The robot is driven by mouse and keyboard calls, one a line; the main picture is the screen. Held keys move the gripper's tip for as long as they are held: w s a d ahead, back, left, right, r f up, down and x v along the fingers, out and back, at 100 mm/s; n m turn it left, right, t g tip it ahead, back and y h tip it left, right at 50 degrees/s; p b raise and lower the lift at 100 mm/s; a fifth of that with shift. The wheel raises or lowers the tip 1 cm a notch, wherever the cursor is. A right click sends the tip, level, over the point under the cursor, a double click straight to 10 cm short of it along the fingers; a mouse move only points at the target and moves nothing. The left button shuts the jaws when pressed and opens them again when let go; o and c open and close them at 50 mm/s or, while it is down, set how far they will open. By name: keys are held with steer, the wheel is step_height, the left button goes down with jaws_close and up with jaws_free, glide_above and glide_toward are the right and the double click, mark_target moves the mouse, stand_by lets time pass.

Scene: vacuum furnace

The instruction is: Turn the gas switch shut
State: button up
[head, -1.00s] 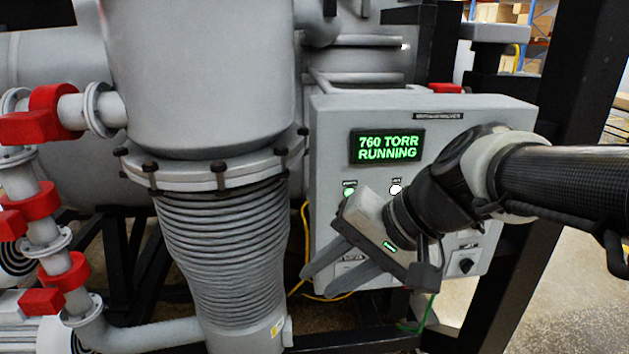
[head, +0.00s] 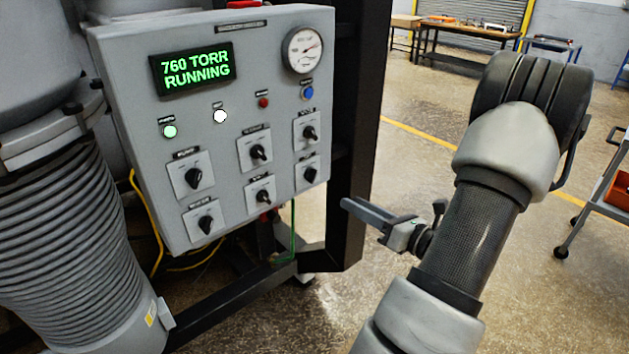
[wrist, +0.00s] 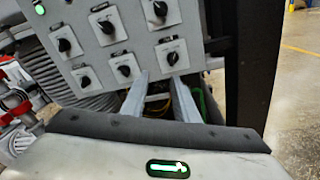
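The grey control panel (head: 222,100) carries six-style rows of black rotary switches on pale plates, upper right (head: 310,133), upper middle (head: 257,152), upper left (head: 193,178), lower left (head: 205,224), lower middle (head: 263,196) and lower right (head: 311,173). Their labels are too small to read, so I cannot tell which is the gas switch. My gripper (head: 357,207) is to the right of the panel and below its lower right switch, touching none. In the wrist view my gripper (wrist: 161,78) shows two fingers apart, with nothing between them, just below the lower right switch (wrist: 172,57).
The panel display (head: 192,70) reads 760 TORR RUNNING. A round gauge (head: 303,50) sits at its upper right. A black frame post (head: 352,130) stands beside the panel. A ribbed bellows (head: 70,220) is at the left. Open floor lies to the right, with a cart (head: 600,210) at the edge.

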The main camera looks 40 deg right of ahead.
mark_target(316, 175)
steer(key=w, duration=0.5)
steer(key=w+f+m+h, duration=0.1)
steer(key=w, duration=0.4)
steer(key=w+d+m, duration=0.1)
steer(key=w, duration=0.4)
steer(key=shift+w+f+t+h, duration=0.15)
steer(key=shift+w+t+h, duration=0.1)
steer(key=shift+t+h, duration=0.05)
jaws_close()
